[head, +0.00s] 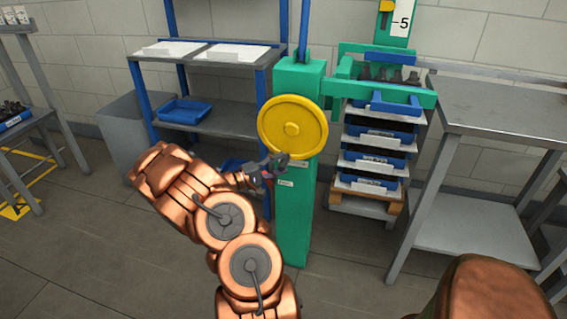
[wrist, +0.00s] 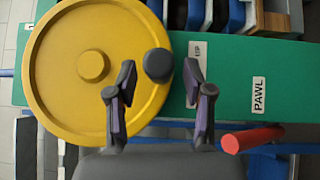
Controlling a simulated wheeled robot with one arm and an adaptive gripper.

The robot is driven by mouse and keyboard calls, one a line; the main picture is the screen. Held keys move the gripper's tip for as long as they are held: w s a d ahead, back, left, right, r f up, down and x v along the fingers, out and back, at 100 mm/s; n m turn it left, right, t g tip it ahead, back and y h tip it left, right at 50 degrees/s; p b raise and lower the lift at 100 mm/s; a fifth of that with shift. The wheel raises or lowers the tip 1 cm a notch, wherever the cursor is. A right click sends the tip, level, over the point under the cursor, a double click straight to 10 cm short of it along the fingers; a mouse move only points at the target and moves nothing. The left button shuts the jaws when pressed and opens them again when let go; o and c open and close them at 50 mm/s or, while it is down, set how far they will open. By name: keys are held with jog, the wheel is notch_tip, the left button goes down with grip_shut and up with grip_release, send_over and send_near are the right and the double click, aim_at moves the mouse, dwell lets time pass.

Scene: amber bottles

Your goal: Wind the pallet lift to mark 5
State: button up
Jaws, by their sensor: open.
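The pallet lift has a green column (head: 294,220) with a yellow handwheel (head: 285,112) on its front. In the wrist view the wheel (wrist: 55,75) fills the left, and its dark round knob (wrist: 158,64) lies between the fingertips of my open gripper (wrist: 160,78); contact cannot be told. In the head view my gripper (head: 272,170) is at the wheel's lower edge. A scale plate (head: 397,32) at the top shows a 5, with a yellow pointer (head: 387,6) slightly above that mark, near the picture's edge. A red lever (wrist: 252,139) is beside a PAWL label (wrist: 258,95).
Green lift arms (head: 352,90) surround a stack of blue crates (head: 375,153) with bottles on top, on a wooden pallet (head: 385,190). A grey table (head: 500,108) stands at right, a blue-post shelf (head: 215,118) at left.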

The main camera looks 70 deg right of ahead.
jog(key=shift+x, duration=0.9)
grip_shut()
